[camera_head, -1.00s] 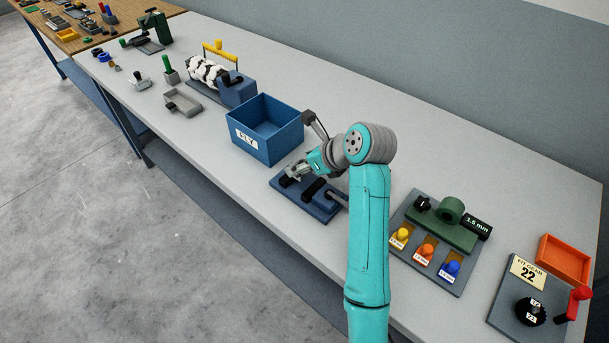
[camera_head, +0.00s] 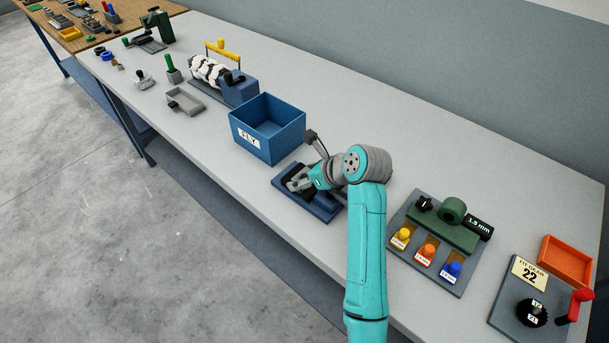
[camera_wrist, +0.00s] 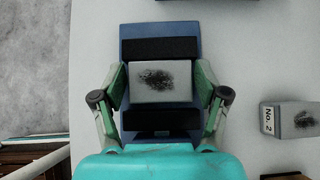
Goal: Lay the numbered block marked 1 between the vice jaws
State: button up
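The vice (camera_wrist: 160,22) is a blue base with two black jaws, the upper one (camera_wrist: 160,48) and the lower one (camera_wrist: 160,119) in the wrist view. A pale grey block (camera_wrist: 142,94) with a dark smudge on its top lies between the jaws; no number shows on it. My gripper (camera_wrist: 160,82) has a finger on each side of the block, and both pads appear to touch it. In the head view my gripper (camera_head: 302,183) is low over the vice (camera_head: 322,212), and the arm hides part of it. Another smudged block (camera_wrist: 291,119), marked No. 2, lies apart to the right.
A blue box labelled PLY (camera_head: 267,128) stands close behind the vice. A board with yellow, orange and blue knobs (camera_head: 427,250) is to the right, with an orange tray (camera_head: 566,260) beyond. Bare bench (camera_head: 400,140) lies toward the wall.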

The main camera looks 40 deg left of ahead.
dwell(0.3)
jog(key=shift+r, duration=0.2)
jog(key=v, duration=1.1)
jog(key=shift+d+r, duration=0.3)
jog(key=shift+d, duration=0.05)
